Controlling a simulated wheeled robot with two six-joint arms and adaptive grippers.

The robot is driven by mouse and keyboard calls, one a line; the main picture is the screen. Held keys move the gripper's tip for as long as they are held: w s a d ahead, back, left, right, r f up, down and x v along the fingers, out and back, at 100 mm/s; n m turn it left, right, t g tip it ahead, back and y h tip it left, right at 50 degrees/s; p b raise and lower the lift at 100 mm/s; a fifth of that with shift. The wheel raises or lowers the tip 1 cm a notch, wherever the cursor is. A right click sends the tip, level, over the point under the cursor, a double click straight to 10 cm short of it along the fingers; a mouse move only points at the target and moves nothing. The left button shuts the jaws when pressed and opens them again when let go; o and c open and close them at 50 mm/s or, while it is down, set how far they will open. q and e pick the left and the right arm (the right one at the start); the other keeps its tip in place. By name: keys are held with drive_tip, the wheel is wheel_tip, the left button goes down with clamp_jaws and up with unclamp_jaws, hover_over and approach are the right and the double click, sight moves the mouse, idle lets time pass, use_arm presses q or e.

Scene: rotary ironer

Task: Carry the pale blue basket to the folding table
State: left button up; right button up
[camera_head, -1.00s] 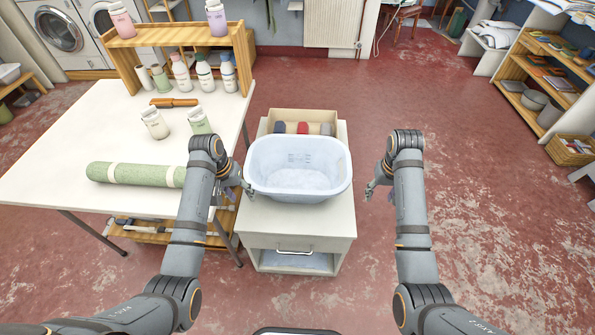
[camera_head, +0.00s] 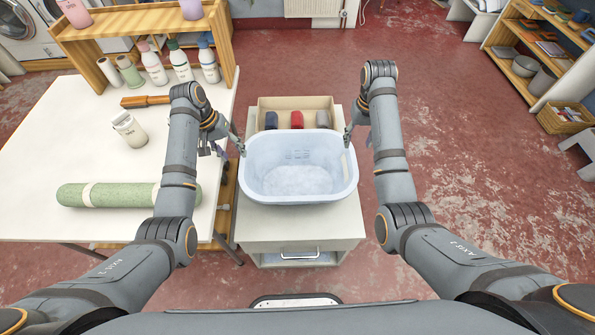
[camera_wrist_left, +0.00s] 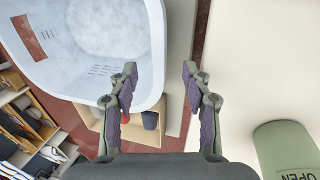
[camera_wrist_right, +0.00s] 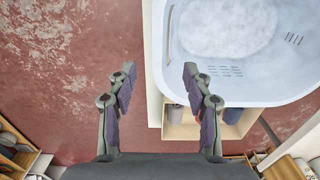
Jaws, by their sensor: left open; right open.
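The pale blue basket (camera_head: 298,172) sits upright on a small white cabinet (camera_head: 342,220), and looks empty apart from a pale mottled bottom. My left gripper (camera_head: 239,146) is open at the basket's left rim. In the left wrist view the basket rim (camera_wrist_left: 158,40) runs between its spread fingers (camera_wrist_left: 160,73). My right gripper (camera_head: 349,138) is open at the right rim. In the right wrist view the rim (camera_wrist_right: 172,60) lies between its fingers (camera_wrist_right: 159,71). I cannot tell whether either touches. A white-topped table (camera_head: 60,150) on metal legs stands left of the cabinet; it may be the folding table.
A cardboard box (camera_head: 327,105) with rolled items sits behind the basket. Shelves (camera_head: 535,60) stand far right. Red floor is clear right of the cabinet.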

sight(241, 163)
use_arm(q)
drive_tip(key=x, duration=0.9)
drive_tip(key=shift+d+f, duration=0.2)
use_arm(e)
wheel_tip(241, 163, down, 10)
drive_tip(key=shift+r, duration=0.25)
use_arm(q)
clamp_jaws()
use_arm(e)
clamp_jaws()
use_arm(q)
drive_tip(key=shift+a, duration=0.1)
use_arm(e)
drive_tip(key=shift+d, duration=0.1)
